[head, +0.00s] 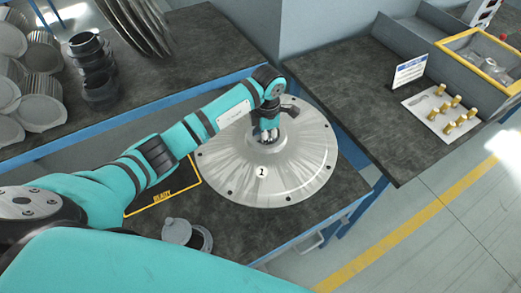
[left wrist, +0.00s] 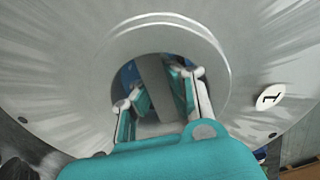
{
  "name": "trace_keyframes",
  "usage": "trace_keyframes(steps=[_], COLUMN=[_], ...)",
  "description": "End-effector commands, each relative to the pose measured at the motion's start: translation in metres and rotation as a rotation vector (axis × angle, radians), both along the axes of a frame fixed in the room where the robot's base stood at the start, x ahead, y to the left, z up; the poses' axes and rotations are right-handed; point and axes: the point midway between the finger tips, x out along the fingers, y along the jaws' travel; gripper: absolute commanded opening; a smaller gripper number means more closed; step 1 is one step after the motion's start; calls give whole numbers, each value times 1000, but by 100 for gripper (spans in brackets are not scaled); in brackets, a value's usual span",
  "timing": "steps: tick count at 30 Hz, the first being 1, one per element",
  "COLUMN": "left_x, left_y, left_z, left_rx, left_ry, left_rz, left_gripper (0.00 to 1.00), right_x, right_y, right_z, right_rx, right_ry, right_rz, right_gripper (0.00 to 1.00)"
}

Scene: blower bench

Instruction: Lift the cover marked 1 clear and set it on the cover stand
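The cover marked 1 (head: 290,175) is a wide, round, grey metal disc with bolt holes near its rim. It lies over the bench corner, and its number label also shows in the left wrist view (left wrist: 269,97). My left gripper (head: 265,135) points down at the cover's central hub. In the left wrist view its fingers (left wrist: 160,92) stand apart over the hub's round centre, with a grey strip between them. I see no clear grip on it. My right gripper is out of view. I cannot pick out a cover stand.
A yellow outline marked READY (head: 162,197) lies left of the cover. A small grey lidded part (head: 178,231) stands near the front edge. The right bench holds a white card with brass pieces (head: 441,112). Stacked metal parts (head: 40,95) crowd the left bench.

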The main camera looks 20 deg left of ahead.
Motion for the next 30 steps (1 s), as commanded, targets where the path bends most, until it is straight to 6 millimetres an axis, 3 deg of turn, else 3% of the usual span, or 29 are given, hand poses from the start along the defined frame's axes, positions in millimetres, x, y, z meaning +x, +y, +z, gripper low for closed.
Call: trace_keyframes(steps=[6,15,21,30], left_x=[26,42,44,45], left_y=[-5,-15,-21,-24], left_z=[7,2,-2,-4], left_rx=[-6,-6,-5,-5], left_ry=[-2,1,1,-2], left_rz=[484,1075,1314,1410], left_gripper=[0,0,0,0], right_x=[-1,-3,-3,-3], right_y=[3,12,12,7], right_z=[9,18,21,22], right_rx=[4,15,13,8], right_ry=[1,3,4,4], right_rz=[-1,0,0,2], right_gripper=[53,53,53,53])
